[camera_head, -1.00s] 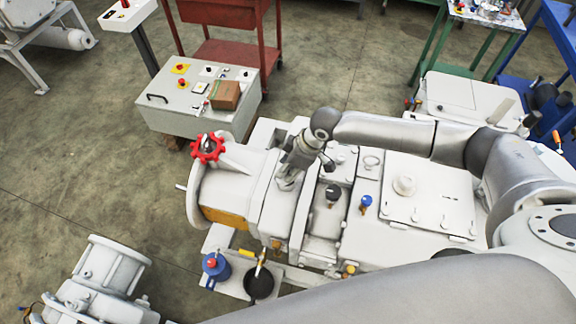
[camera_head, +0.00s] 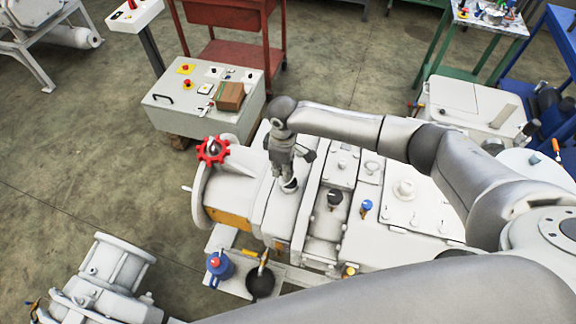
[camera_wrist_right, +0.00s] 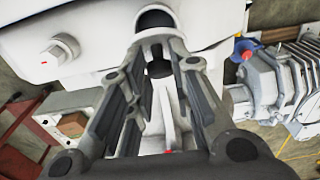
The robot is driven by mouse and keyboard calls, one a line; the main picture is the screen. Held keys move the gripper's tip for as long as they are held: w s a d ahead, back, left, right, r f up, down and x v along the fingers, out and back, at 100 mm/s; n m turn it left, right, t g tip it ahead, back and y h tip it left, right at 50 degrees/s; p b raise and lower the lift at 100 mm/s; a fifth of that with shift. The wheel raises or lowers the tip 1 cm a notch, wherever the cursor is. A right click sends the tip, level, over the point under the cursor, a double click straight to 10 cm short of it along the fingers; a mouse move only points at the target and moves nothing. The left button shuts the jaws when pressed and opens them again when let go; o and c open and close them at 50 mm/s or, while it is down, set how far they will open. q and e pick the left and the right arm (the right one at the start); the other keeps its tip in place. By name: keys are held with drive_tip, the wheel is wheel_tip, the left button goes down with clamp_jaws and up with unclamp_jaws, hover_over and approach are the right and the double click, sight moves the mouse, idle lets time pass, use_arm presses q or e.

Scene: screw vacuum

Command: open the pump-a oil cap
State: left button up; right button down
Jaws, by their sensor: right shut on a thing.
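The white pump (camera_head: 262,205) with a red handwheel (camera_head: 213,150) stands in the middle of the head view. My right gripper (camera_head: 289,186) points down at its upper housing, between the handwheel and the black knob. A small white fitting there, seemingly the oil cap (camera_head: 290,189), is mostly hidden by the fingers. I cannot tell whether the part is seated or lifted. My left gripper is not in view.
A black knob (camera_head: 334,197), a blue-topped fitting (camera_head: 366,206) and a round white cap (camera_head: 404,188) stand on the pump to the right. A grey control box (camera_head: 180,110) is behind. Another white machine (camera_head: 108,270) is at the lower left. Open floor lies at the left.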

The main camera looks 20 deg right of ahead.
drive_tip(key=a+g+h+b, duration=0.1)
drive_tip(key=b, duration=0.2)
drive_tip(key=w+a+g+h+b, duration=0.1)
drive_tip(key=h+b, duration=0.1)
drive_tip(key=b, duration=0.1)
drive_tip(key=w+a+f+g+h+b, duration=0.1)
drive_tip(key=h+b, duration=0.1)
drive_tip(key=b, duration=0.2)
drive_tip(key=shift+w+a, duration=0.1)
drive_tip(key=shift+a, duration=0.15)
drive_tip(key=shift+w+a+g+h+b, duration=0.3)
drive_tip(key=shift+g+h+b, duration=0.45)
drive_tip(key=shift+b, duration=1.35)
drive_tip(key=c, duration=1.3)
unclamp_jaws()
drive_tip(key=shift+r, duration=0.1)
